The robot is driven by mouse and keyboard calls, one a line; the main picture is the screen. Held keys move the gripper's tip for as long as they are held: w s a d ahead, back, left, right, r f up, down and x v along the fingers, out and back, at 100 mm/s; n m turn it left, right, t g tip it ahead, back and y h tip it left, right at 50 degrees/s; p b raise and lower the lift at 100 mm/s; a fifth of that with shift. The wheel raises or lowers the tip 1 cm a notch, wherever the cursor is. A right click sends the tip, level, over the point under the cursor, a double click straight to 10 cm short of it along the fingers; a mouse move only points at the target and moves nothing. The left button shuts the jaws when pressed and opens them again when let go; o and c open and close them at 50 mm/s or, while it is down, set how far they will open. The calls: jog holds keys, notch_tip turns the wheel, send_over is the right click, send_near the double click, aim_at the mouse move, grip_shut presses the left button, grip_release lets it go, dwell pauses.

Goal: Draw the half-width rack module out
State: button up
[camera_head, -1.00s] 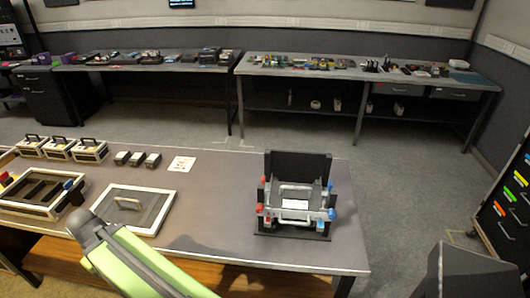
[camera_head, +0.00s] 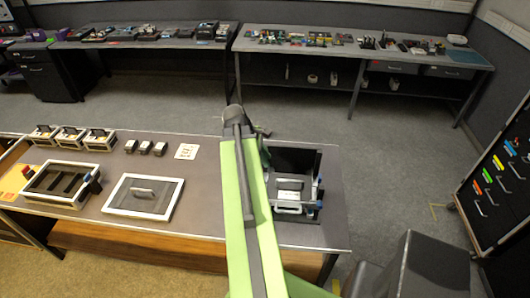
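The small dark rack (camera_head: 306,160) stands at the right end of the near grey table. A module with a metal front handle and a white label (camera_head: 290,195) sits inside it. I cannot tell whether this is the half-width one. Blue knobs (camera_head: 319,184) show on the rack's right side. My green arm passes in front of the rack's left side and hides it. My gripper is not visible; it seems hidden behind the arm, whose dark joint is the highest part in view.
A framed panel with a handle (camera_head: 144,196) lies left of my arm. An open tray (camera_head: 60,184), several small handled boxes (camera_head: 70,137) and a white card (camera_head: 187,151) are also on the table. A dark drawer cabinet (camera_head: 497,180) stands at right. Floor beyond the table is clear.

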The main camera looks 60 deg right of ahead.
aim_at(281, 180)
jog(key=shift+f, duration=0.2)
jog(key=b+x, duration=1.5)
jog(key=x, duration=0.1)
jog(key=shift+f, duration=0.15)
jog(key=shift+s+d+f+b, duration=0.15)
jog(key=shift+f+b, duration=0.25)
jog(key=shift+b, duration=0.05)
grip_shut()
dwell(0.5)
